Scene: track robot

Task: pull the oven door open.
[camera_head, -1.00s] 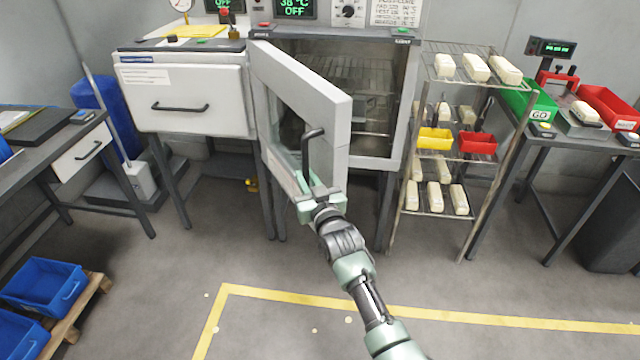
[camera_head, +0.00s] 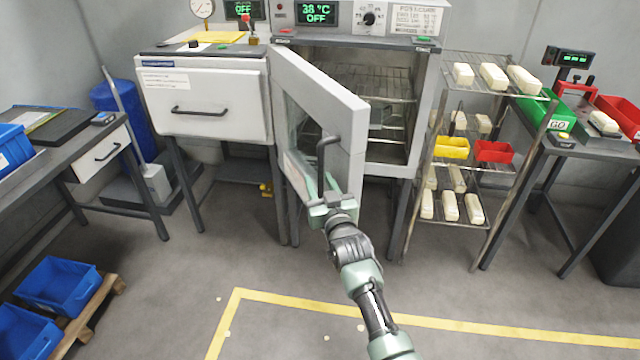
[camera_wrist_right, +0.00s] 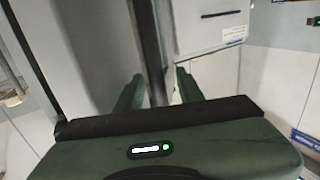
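The oven (camera_head: 425,75) stands against the back wall. Its pale door (camera_head: 345,105) is swung well out, hinged at the left, and the racks inside show. A dark vertical bar handle (camera_head: 322,155) is on the door near its free edge. My right gripper (camera_head: 331,199) is at the lower end of this handle. In the right wrist view the handle (camera_wrist_right: 146,45) passes between two green fingers (camera_wrist_right: 158,90), which stand apart with a gap visible beside the bar. The gripper is open around it; contact is not clear. My left gripper is in no view.
A white drawer cabinet (camera_head: 215,85) stands left of the oven, behind the door. A wire rack (camera_head: 470,165) with pale blocks stands close on the right. Blue bins (camera_head: 58,283) sit at the lower left. The floor in front (camera_head: 480,290) is clear.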

